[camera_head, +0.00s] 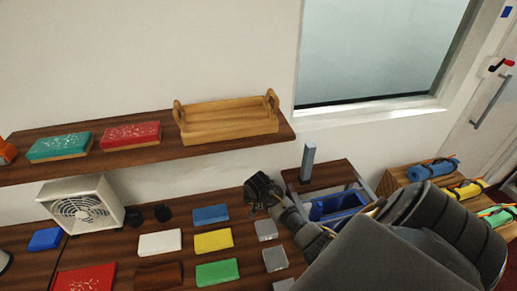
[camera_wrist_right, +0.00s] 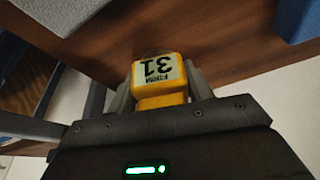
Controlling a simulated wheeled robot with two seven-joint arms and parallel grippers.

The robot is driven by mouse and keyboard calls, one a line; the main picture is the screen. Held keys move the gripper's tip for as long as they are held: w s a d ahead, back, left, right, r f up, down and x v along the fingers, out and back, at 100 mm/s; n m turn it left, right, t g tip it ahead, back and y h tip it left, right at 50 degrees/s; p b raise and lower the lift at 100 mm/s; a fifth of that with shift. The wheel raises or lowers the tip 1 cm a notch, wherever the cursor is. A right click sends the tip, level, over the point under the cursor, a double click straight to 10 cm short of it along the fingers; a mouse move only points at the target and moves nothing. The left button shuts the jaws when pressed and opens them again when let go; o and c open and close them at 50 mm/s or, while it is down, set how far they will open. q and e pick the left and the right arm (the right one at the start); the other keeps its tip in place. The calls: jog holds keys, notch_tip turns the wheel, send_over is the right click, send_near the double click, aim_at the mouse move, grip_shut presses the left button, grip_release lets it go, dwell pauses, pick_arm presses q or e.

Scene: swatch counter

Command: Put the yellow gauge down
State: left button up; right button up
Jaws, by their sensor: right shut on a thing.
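The yellow gauge (camera_wrist_right: 160,80) shows in the right wrist view, with a pale label reading "FIRM 31" upside down. My right gripper (camera_wrist_right: 160,92) is shut on it, one finger on each side. In the head view my right gripper (camera_head: 260,191) is over the right end of the wooden counter, beside the small stand, and I cannot make out the gauge there. In the wrist view a brown wooden surface (camera_wrist_right: 225,45) lies beyond the gauge; I cannot tell whether they touch. My left gripper is not in view.
Blue (camera_head: 210,214), yellow (camera_head: 213,241), white (camera_head: 160,243) and green (camera_head: 217,272) blocks lie on the counter, with grey blocks (camera_head: 266,230) at right. A white fan (camera_head: 82,208) stands left. The stand (camera_head: 325,174) bears a grey post (camera_head: 308,162); a blue bin (camera_head: 338,206) sits below.

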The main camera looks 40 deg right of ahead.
jog(key=o, duration=0.4)
jog(key=shift+f, duration=0.1)
jog(key=o, duration=0.5)
jog(key=shift+r, duration=0.25)
jog(key=shift+a+r, duration=0.1)
jog(key=shift+r, duration=0.1)
jog(key=b+v, duration=0.2)
jog(key=v, duration=0.9)
jog(key=shift+s+a+r, duration=0.1)
jog(key=shift+s+r, duration=0.05)
jog(key=shift+r, duration=0.05)
